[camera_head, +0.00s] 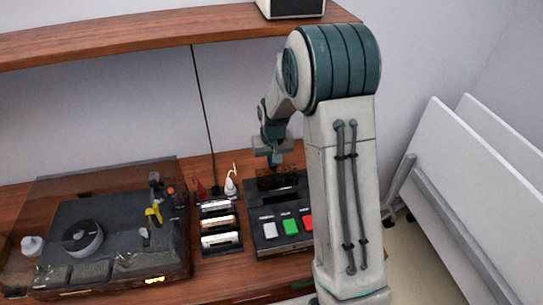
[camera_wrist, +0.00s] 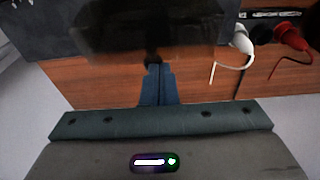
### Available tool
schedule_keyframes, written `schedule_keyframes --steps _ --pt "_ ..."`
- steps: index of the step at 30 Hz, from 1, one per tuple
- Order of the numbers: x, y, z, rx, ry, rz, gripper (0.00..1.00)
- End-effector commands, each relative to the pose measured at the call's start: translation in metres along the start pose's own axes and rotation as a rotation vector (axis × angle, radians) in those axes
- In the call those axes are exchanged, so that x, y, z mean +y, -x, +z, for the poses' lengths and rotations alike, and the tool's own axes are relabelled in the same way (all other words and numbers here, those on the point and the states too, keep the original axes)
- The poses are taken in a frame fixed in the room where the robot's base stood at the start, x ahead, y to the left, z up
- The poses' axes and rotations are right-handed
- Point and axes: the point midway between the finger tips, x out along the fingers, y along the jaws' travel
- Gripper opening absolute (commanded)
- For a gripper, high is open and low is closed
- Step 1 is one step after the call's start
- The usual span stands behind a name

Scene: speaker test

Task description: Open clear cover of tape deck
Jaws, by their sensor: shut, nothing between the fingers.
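The tape deck (camera_head: 262,236) is a black box with white, green and red buttons, right of centre on the wooden table in the head view. A dark see-through cover (camera_head: 283,183) appears at its back part; whether it is raised cannot be told. The deck also fills the top of the wrist view (camera_wrist: 45,35), dark and partly blurred. My gripper (camera_head: 274,162) points down at the back edge of the deck. In the wrist view its blue fingers (camera_wrist: 154,70) are together and empty, with tips close to the deck's edge. Contact cannot be told.
A wooden shelf (camera_head: 150,36) hangs above. White panels (camera_head: 470,200) lean at right.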

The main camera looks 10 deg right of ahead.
Motion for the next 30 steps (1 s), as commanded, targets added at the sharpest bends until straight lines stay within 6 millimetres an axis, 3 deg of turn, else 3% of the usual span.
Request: schedule_keyframes --steps 11,30 --pt "0.0 -0.001 0.003 0.042 0.0 0.0 0.0" --pt "0.0 0.014 0.013 0.099 0.0 0.0 0.0"
